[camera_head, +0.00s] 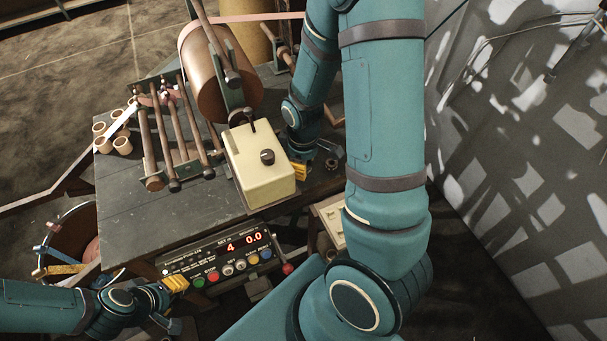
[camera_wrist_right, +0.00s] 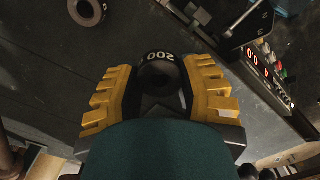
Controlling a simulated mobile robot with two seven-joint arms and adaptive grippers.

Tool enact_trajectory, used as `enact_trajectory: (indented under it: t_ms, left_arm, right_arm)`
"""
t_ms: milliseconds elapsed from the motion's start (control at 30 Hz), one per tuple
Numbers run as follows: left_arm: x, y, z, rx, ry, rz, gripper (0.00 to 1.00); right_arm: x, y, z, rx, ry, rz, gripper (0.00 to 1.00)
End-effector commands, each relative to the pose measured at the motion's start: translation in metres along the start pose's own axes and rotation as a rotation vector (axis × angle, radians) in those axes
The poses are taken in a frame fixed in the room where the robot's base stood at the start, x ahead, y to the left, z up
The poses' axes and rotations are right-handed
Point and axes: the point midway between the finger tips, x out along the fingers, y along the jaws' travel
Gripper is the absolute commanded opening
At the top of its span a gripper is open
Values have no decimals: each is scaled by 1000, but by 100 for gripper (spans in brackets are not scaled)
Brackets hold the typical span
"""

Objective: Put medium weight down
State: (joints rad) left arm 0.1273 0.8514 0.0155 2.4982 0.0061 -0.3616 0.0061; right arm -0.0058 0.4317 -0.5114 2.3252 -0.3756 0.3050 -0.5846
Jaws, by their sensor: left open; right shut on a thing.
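In the right wrist view, my right gripper (camera_wrist_right: 160,85) is shut on a dark round weight (camera_wrist_right: 158,72) marked 200. In the head view the right gripper (camera_head: 300,170) is partly hidden at the table's right side, beside the cream box. Another dark ring-shaped weight (camera_wrist_right: 87,11) stands apart, up and to the left in the wrist view. My left gripper (camera_head: 176,284) is open, at the left end of the control panel.
The dark table (camera_head: 130,190) carries a cream box (camera_head: 262,165), a brown roll (camera_head: 215,80), several rods (camera_head: 165,135) and small tan cores (camera_head: 122,145). The control panel (camera_head: 225,255) has lit red digits. A bin (camera_head: 75,225) stands left of the table. A wall (camera_head: 520,170) rises at right.

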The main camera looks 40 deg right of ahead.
Motion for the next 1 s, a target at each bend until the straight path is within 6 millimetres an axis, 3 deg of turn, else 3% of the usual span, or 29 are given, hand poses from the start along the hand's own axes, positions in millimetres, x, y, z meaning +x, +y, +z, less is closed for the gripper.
enact_trajectory:
  t_ms: [400,767,800,867,1000]
  left_arm:
    - [10,-4,4,3,-9,1,47]
    - [12,-4,5,3,-11,1,47]
    - [12,-5,6,3,-12,1,47]
    - [11,-4,6,3,-12,1,47]
    - [11,-4,6,3,-11,1,47]
  right_arm:
    - [42,0,0,1,-2,-1,0]
    - [45,0,0,0,0,0,0]
    - [46,0,0,1,0,0,46]
    - [45,0,0,1,0,0,67]
    - [45,0,0,0,0,0,67]
